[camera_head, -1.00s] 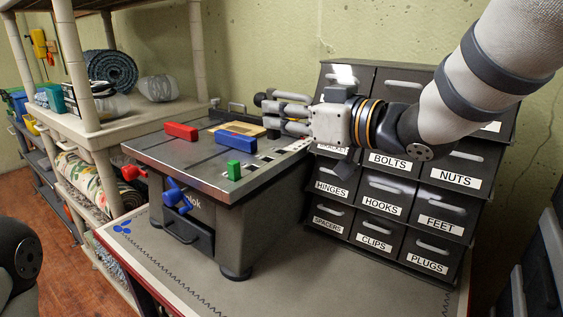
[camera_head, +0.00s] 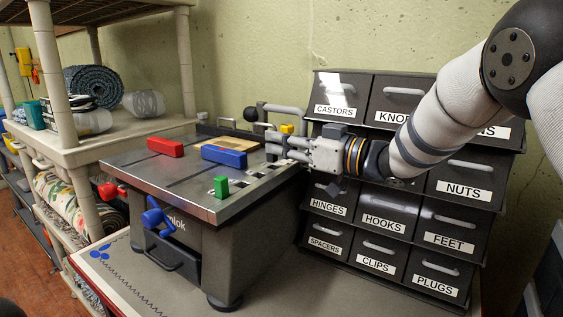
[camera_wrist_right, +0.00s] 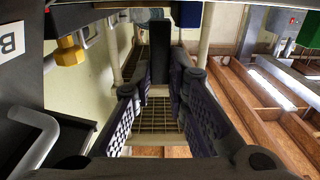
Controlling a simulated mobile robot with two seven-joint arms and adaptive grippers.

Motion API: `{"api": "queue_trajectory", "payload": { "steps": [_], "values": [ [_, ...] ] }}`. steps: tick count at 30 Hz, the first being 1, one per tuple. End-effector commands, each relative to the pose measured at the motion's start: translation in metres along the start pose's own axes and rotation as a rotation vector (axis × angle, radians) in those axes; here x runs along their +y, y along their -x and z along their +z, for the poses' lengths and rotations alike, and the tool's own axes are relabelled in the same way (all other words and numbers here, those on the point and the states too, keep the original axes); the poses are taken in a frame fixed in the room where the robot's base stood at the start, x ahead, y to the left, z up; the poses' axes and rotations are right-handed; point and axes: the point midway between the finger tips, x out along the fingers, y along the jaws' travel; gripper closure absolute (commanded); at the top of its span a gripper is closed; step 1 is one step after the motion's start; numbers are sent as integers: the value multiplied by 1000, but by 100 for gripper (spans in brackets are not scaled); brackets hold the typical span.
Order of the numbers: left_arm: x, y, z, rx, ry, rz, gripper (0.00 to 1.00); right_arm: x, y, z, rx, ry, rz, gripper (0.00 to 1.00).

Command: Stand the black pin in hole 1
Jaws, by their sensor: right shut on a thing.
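My right gripper (camera_head: 279,147) reaches in from the right, low over the right back edge of the grey machine table. In the wrist view its two fingers (camera_wrist_right: 160,88) close on the black pin (camera_wrist_right: 160,52), a dark straight bar between the tips. I cannot clearly make out the pin in the head view. A strip of square light and dark patches (camera_head: 250,180) runs along the table's right edge. The gripper hides its far end, and I cannot tell which patch is hole 1. My left gripper is out of view.
On the table lie a red block (camera_head: 165,147), a blue block (camera_head: 224,156) and a green block (camera_head: 221,187). A yellow piece (camera_head: 287,129) is just behind my gripper, near a grey bar with a black ball (camera_head: 250,114). A labelled drawer cabinet (camera_head: 384,223) stands close at right.

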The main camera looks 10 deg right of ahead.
Motion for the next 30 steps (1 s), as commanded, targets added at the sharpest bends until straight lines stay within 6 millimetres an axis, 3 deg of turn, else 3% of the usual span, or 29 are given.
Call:
{"api": "queue_trajectory", "payload": {
  "steps": [6, 27, 28, 30],
  "values": [
    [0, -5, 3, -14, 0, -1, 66, 6, -2, 36, -2, -3, 0, 100],
    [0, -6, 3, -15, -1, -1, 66, 5, -2, 53, -7, -3, 0, 100],
    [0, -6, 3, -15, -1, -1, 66, 5, -2, 54, -9, -4, 0, 84],
    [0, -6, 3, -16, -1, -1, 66, 5, -2, 56, -12, -5, 0, 68]
  ]
}}
